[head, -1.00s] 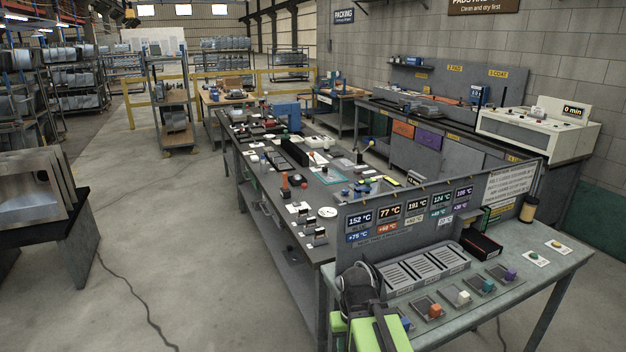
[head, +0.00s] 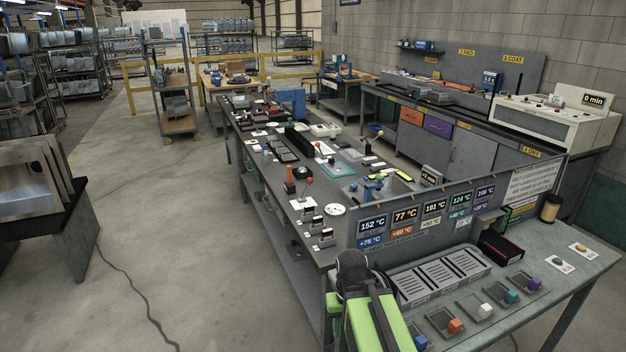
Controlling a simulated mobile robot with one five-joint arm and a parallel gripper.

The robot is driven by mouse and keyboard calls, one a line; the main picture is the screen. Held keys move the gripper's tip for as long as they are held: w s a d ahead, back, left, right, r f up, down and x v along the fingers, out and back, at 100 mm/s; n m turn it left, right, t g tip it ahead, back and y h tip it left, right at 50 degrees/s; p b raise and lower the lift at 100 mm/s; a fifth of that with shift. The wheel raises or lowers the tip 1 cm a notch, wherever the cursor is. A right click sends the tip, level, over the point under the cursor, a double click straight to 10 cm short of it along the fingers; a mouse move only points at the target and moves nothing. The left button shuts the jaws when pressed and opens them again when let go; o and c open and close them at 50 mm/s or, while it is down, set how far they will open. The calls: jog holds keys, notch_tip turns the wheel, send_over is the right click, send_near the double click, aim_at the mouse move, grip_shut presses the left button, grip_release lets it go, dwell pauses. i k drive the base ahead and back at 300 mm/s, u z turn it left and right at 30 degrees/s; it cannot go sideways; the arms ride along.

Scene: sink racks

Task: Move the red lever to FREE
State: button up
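A thin lever with a red ball knob (head: 309,182) stands near the left edge of the long dark workbench (head: 290,240), beside an upright orange-red post (head: 289,177). The lever is small in view, and I cannot read any FREE marking or tell its setting. My green and black arm rises at the bottom, in front of the near table. The dark end of my arm, where my gripper (head: 352,266) appears to be, is well short of the lever. Its fingers cannot be made out, and nothing held is visible.
The near grey table (head: 540,295) carries a slotted rack (head: 437,274), coloured blocks and an upright temperature panel (head: 345,240), close to my arm. Open floor (head: 200,270) lies left of the workbench. Angled metal sheets (head: 30,195) stand on a dark stand at far left.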

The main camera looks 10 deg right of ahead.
aim_at(310, 180)
jog(key=u, duration=0.05)
jog(key=k, duration=0.65)
jog(key=u, duration=0.5)
jog(key=i, duration=1.3)
jog(key=u, duration=0.55)
jog(key=i, duration=2.05)
jog(key=z, duration=0.5)
jog(key=k, duration=0.8)
jog(key=z, duration=0.15)
jog(key=i, duration=0.95)
jog(key=u, duration=0.05)
